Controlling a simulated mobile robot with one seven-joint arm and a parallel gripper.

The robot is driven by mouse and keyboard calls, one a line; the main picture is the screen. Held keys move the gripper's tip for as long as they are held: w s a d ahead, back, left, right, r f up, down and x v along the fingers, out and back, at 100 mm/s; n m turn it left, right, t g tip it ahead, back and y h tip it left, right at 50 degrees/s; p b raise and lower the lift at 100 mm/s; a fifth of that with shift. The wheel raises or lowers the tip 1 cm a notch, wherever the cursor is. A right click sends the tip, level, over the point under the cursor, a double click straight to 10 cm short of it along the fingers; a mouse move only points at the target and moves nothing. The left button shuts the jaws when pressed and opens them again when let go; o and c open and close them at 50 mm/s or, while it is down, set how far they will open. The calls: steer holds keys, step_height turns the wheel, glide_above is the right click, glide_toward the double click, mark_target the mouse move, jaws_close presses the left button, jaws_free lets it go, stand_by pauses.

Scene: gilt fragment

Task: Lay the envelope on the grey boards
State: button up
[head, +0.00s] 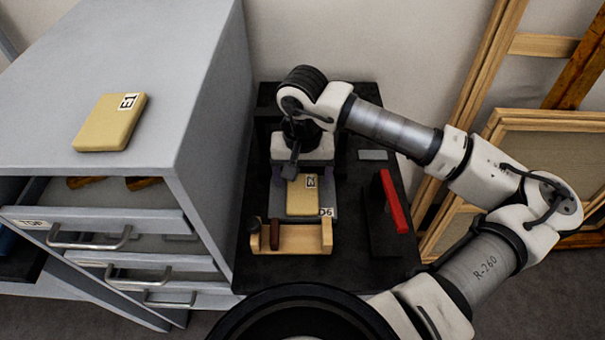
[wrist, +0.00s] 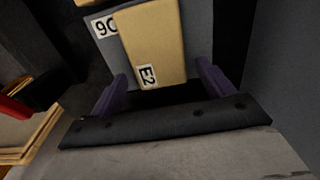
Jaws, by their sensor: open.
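In the wrist view the envelope (wrist: 155,40) sits on the grey boards (wrist: 197,40), with grey showing on both sides. A second tan envelope labelled E1 (head: 110,122) lies on top of the grey cabinet. My gripper (head: 309,181) is over the back end of the E2 envelope. In the wrist view my gripper (wrist: 160,88) is open, its purple fingers apart on either side of the envelope's labelled end. I see no grip on it.
A wooden holder (head: 306,238) with a brown block stands at the table's front. A red-handled tool (head: 393,200) stands to the right. The grey cabinet (head: 205,95) rises close on the left, its top drawer (head: 100,222) pulled out. Wooden frames (head: 545,120) lean at the right.

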mark_target(302, 182)
step_height(302, 182, up, 11)
steer(key=b, duration=0.1)
steer(key=shift+r+b, duration=0.2)
steer(key=shift+b, duration=0.2)
